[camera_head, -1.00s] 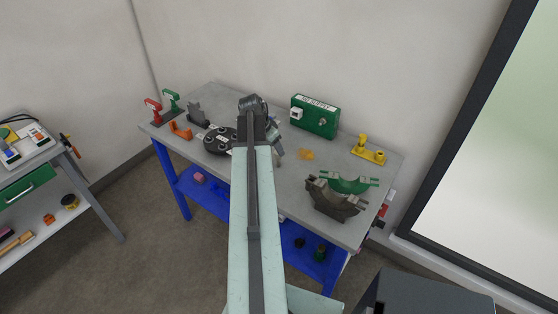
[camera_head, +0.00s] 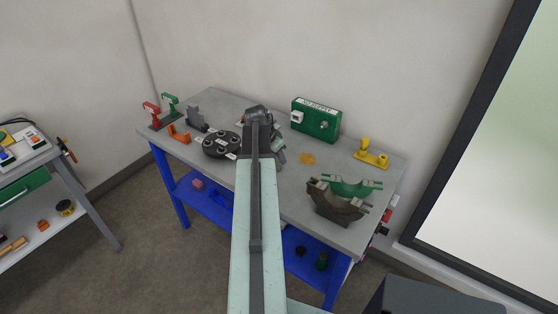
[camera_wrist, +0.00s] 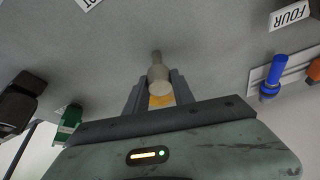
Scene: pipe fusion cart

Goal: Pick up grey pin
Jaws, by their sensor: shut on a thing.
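The grey pin (camera_wrist: 157,74) shows in the wrist view as a stepped cylinder with a narrower tip. It sits between the two fingers of my gripper (camera_wrist: 155,92), which is shut on it. Its lower part is hidden between the fingers. In the head view my arm covers the gripper and the pin, and only a part of my gripper's side (camera_head: 277,152) shows right of the arm, over the grey table (camera_head: 300,205).
In the wrist view a blue pin (camera_wrist: 270,84) stands at a pale strip near a "FOUR" label (camera_wrist: 290,14). In the head view, a black round holder (camera_head: 219,145), green box (camera_head: 315,120), yellow part (camera_head: 371,154) and curved clamp parts (camera_head: 338,199) stand around.

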